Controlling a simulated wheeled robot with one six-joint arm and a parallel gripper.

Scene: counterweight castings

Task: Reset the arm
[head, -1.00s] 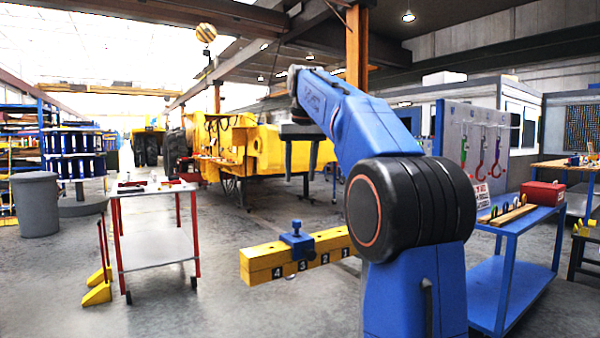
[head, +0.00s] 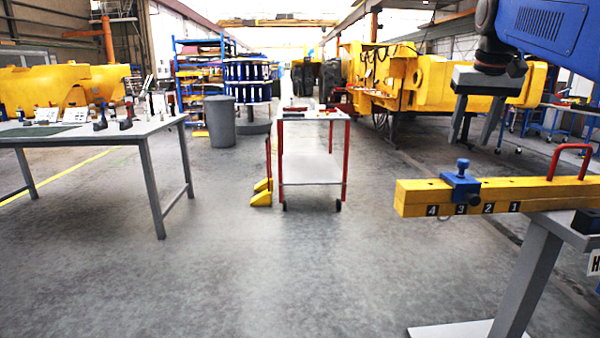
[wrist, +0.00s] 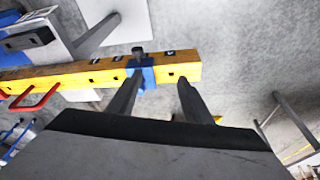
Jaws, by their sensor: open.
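My gripper (head: 474,120) hangs from my blue arm at the upper right of the head view. Its two grey fingers point down, apart, with nothing between them. Below it is a yellow beam (head: 535,192) with numbers on its side, a blue sliding clamp (head: 461,183) near the number 3 and a red handle (head: 568,162). In the wrist view, my gripper's fingers (wrist: 158,100) are spread near the end of the beam (wrist: 85,76), with the blue clamp (wrist: 147,73) showing behind the left finger. Whether a finger touches the clamp is hard to tell there; the head view shows a gap.
The beam rests on a grey stand (head: 530,275). A red-framed cart (head: 312,117) stands mid-floor with yellow wedges (head: 262,192) beside it. A grey bin (head: 220,122) stands behind, and a grey workbench (head: 85,137) is at left. The floor in front is clear.

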